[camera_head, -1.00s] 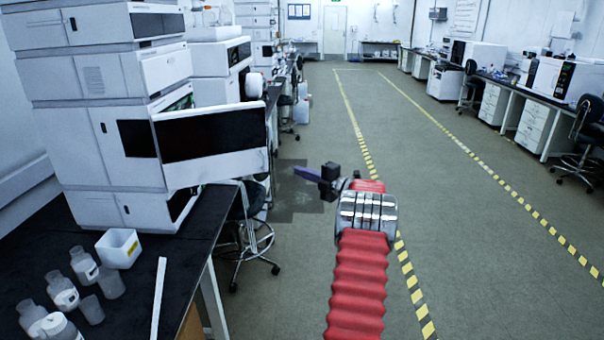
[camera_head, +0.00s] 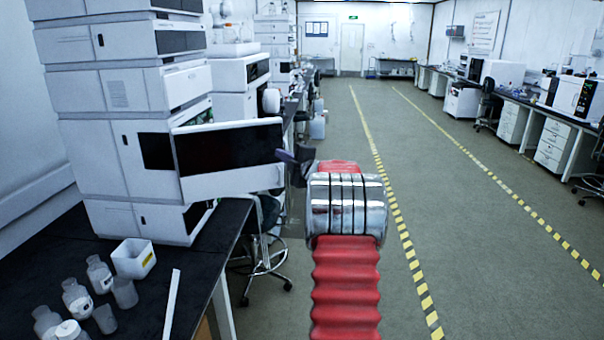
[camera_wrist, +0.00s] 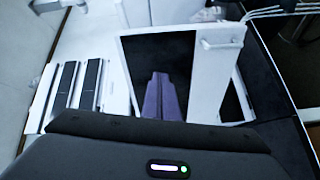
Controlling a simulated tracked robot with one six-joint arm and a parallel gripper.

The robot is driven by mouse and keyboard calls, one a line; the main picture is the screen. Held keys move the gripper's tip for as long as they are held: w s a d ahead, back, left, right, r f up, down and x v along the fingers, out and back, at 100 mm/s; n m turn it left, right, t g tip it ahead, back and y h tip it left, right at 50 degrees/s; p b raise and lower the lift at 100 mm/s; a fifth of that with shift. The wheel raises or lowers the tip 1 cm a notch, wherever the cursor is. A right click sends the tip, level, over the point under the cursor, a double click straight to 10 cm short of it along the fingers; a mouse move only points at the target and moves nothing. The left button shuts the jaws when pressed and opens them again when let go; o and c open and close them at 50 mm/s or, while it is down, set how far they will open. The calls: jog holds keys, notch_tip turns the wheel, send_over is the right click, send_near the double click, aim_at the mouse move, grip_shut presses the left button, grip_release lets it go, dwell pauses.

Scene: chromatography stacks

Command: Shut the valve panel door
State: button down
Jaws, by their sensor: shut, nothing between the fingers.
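The valve panel door (camera_head: 228,158) is a white-framed panel with a dark window, standing open from the white chromatography stack (camera_head: 92,160) on the left bench. In the wrist view the door (camera_wrist: 217,60) fills the middle, with a handle on its upper right part. My gripper (camera_head: 287,155) is at the door's free right edge in the head view, its fingers pointing left. In the wrist view my gripper's purple fingers (camera_wrist: 162,95) lie together in front of the dark window. They are shut and empty. I cannot tell whether they touch the door.
The black bench (camera_head: 215,225) carries a white box (camera_head: 133,260), several bottles (camera_head: 78,300) and a white strip (camera_head: 171,305) in front of the stack. A stool (camera_head: 262,260) stands beside the bench. The floor (camera_head: 440,190) to the right is clear.

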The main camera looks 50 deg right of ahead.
jog(key=a+r+m+g+h, duration=0.2)
jog(key=a+r+m, duration=0.4)
jog(key=a, duration=0.6)
jog(key=s+a+r+m+g, duration=0.1)
jog(key=s+a+m+g, duration=0.35)
jog(key=a, duration=1.15)
jog(key=s+a+f+g+y, duration=0.1)
jog(key=s+a+f+y, duration=0.1)
jog(key=s+a+f, duration=0.3)
jog(key=s+a+f+m+g+y, duration=0.1)
jog(key=s+a+f, duration=0.4)
jog(key=s+a, duration=0.9)
jog(key=s+a+f+m+g+y, duration=0.1)
jog(key=s+a+f+g+y, duration=0.2)
jog(key=s+a, duration=0.7)
notch_tip(320, 180, down, 3)
jog(key=shift+s+r+y, duration=0.15)
jog(key=shift+s+y, duration=0.15)
jog(key=shift+s, duration=0.8)
jog(key=shift+a, duration=0.2)
